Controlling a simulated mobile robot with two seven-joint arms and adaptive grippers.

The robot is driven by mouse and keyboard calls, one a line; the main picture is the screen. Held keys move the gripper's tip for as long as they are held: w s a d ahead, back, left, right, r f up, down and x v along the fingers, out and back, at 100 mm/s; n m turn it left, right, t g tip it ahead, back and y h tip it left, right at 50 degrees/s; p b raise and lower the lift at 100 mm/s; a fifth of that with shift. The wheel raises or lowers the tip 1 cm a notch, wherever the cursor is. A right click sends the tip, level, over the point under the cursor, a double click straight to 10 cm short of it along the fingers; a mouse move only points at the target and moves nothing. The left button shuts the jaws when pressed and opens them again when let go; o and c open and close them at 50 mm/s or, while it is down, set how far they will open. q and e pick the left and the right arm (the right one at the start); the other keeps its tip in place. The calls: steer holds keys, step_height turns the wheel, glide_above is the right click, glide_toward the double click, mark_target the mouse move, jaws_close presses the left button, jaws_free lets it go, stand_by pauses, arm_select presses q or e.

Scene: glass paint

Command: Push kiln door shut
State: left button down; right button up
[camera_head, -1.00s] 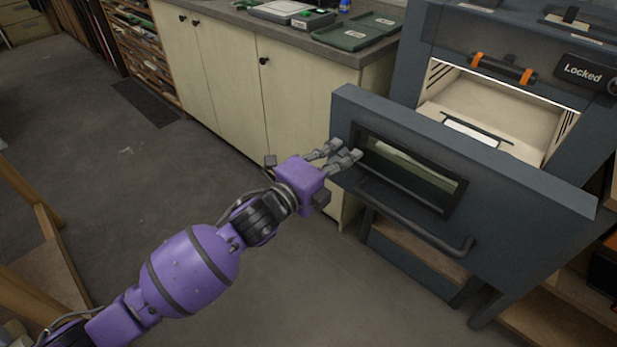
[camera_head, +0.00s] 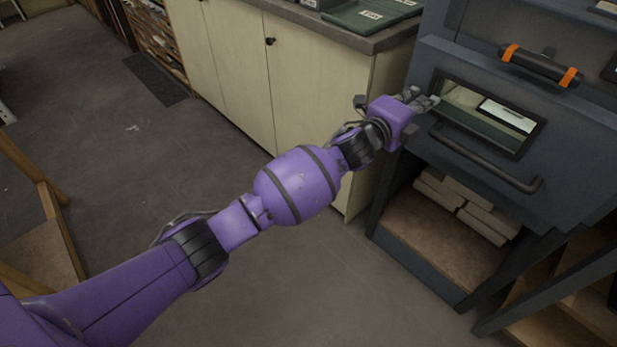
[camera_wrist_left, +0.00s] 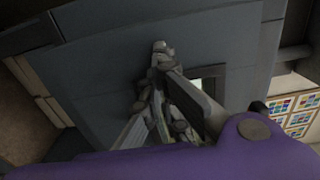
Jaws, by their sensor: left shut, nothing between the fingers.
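The kiln (camera_head: 470,22) is a dark blue-grey box on legs at the right of the head view. Its door (camera_head: 585,150), with a glass window (camera_head: 490,115) and a dark bar handle (camera_head: 485,160), lies against the kiln front. No chamber opening shows above the door, but I cannot tell whether it is fully seated. My left gripper (camera_head: 425,99) is shut and empty, its fingertips at the door's left part beside the window. In the left wrist view the closed fingers (camera_wrist_left: 160,50) are against or very near the blue-grey panel. My right gripper is out of view.
A black bar with orange bands (camera_head: 540,66) sits above the door. Pale bricks (camera_head: 465,208) lie on the shelf below the kiln. Cream cabinets (camera_head: 320,95) with a grey counter stand to the left of the kiln. The floor (camera_head: 200,150) in front is largely clear.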

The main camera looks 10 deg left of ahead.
mark_target(426, 94)
arm_select(q)
steer(key=b+x, duration=0.1)
steer(key=x, duration=0.3)
steer(key=shift+w+d, duration=0.1)
steer(key=shift+r, duration=0.1)
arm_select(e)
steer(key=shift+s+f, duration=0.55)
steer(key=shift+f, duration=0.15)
arm_select(q)
steer(key=shift+r, duration=0.1)
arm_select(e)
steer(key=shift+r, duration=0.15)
